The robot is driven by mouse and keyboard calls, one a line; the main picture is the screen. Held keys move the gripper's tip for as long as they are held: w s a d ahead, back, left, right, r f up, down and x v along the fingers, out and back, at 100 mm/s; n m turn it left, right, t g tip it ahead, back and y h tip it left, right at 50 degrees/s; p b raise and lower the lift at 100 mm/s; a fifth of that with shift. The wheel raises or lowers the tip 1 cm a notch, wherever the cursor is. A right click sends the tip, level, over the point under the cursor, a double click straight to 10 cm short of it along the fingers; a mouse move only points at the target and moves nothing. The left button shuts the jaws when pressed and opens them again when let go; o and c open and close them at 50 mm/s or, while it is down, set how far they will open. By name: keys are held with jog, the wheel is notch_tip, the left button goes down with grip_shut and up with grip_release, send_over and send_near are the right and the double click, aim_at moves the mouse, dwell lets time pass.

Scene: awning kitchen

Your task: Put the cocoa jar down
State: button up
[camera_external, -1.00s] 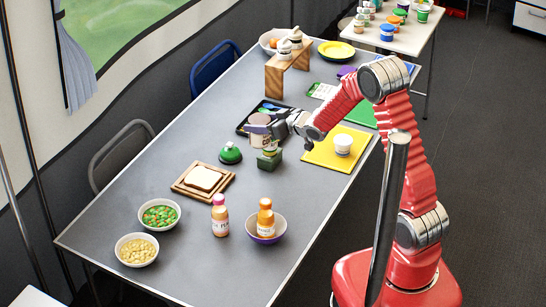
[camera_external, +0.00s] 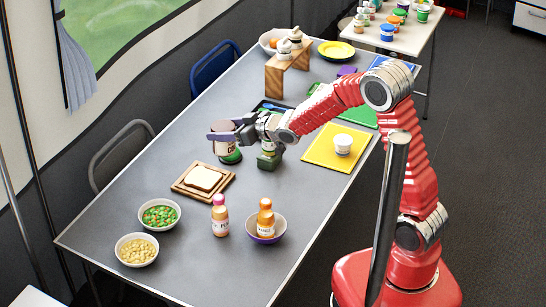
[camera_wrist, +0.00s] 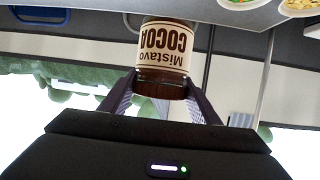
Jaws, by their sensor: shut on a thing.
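The cocoa jar (camera_external: 226,133) has a cream label and a brown body. My gripper (camera_external: 226,135) is shut on it, near the middle of the grey table (camera_external: 190,255). In the wrist view the cocoa jar (camera_wrist: 165,50) appears upside down between the two fingers of my gripper (camera_wrist: 163,90). A green-topped thing (camera_external: 231,157) sits directly below or behind the jar in the external view and is partly hidden by it. I cannot tell how high the jar is above the table.
A bread slice on a wooden board (camera_external: 180,187) lies just in front. A green object (camera_external: 269,158) stands right of the jar. A sauce bottle (camera_external: 220,217), an orange bottle in a bowl (camera_external: 278,232) and two food bowls are nearer. A yellow mat (camera_external: 318,157) holds a white cup.

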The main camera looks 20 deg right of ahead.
jog(key=s+a+n+g+y, duration=0.2)
jog(key=s+a+n, duration=0.1)
jog(key=s+a, duration=1.45)
notch_tip(320, 180, down, 11)
jog(key=s+d, duration=0.2)
jog(key=shift+f, duration=0.15)
jog(key=shift+f, duration=0.1)
jog(key=shift+f, duration=2.85)
jog(key=shift+f, duration=2.05)
